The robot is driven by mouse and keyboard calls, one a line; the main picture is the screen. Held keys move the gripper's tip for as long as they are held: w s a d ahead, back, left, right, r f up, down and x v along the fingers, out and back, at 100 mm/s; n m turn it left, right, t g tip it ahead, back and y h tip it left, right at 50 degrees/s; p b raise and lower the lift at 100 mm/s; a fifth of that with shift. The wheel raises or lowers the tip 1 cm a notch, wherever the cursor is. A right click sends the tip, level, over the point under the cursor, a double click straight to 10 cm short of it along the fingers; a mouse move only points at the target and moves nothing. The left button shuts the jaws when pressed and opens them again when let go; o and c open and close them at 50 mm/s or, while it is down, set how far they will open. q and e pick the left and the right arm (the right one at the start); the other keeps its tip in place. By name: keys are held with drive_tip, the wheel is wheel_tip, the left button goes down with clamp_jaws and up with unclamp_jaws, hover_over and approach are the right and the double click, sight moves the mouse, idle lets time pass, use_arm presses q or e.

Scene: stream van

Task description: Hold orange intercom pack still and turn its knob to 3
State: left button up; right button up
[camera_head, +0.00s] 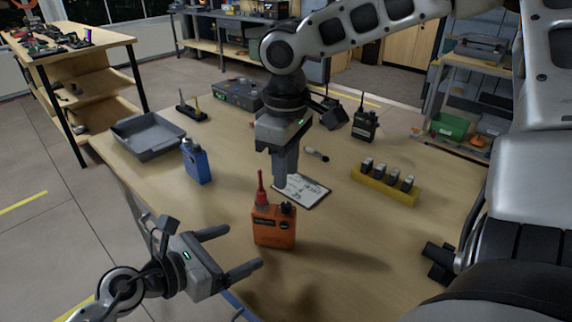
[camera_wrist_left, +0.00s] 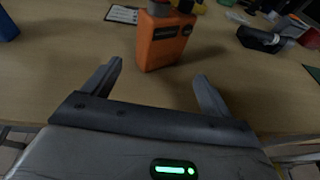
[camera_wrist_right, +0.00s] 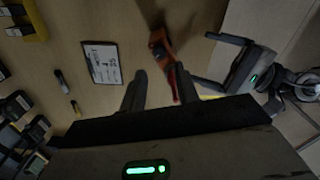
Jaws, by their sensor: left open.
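The orange intercom pack (camera_head: 274,230) stands upright on the table, with a red antenna (camera_head: 261,188) and a black knob (camera_head: 288,208) on top. The knob's setting is too small to read. My left gripper (camera_head: 238,249) is open in front and to the left of the pack, not touching it; the left wrist view shows the pack (camera_wrist_left: 164,42) beyond the fingers. My right gripper (camera_head: 285,184) points down above and behind the pack. In the right wrist view its fingers are apart, with the red antenna (camera_wrist_right: 172,84) near one finger and the pack (camera_wrist_right: 160,42) beyond.
A blue pack (camera_head: 196,162) and a grey tray (camera_head: 148,138) stand at the left. A clipboard (camera_head: 302,190) lies behind the orange pack. A yellow charger (camera_head: 372,185) with several dark units and a black radio (camera_head: 364,122) stand at the right.

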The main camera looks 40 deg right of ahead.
sight(265, 234)
use_arm(q)
drive_tip(key=x, duration=0.9)
drive_tip(key=shift+d+f, duration=0.1)
drive_tip(key=shift+d, duration=0.15)
drive_tip(key=c, duration=0.5)
use_arm(e)
drive_tip(key=shift+f+m, duration=0.4)
drive_tip(key=shift+f, duration=3.2)
drive_tip(key=n, duration=0.3)
drive_tip(key=shift+r, duration=0.1)
drive_tip(key=n, duration=0.5)
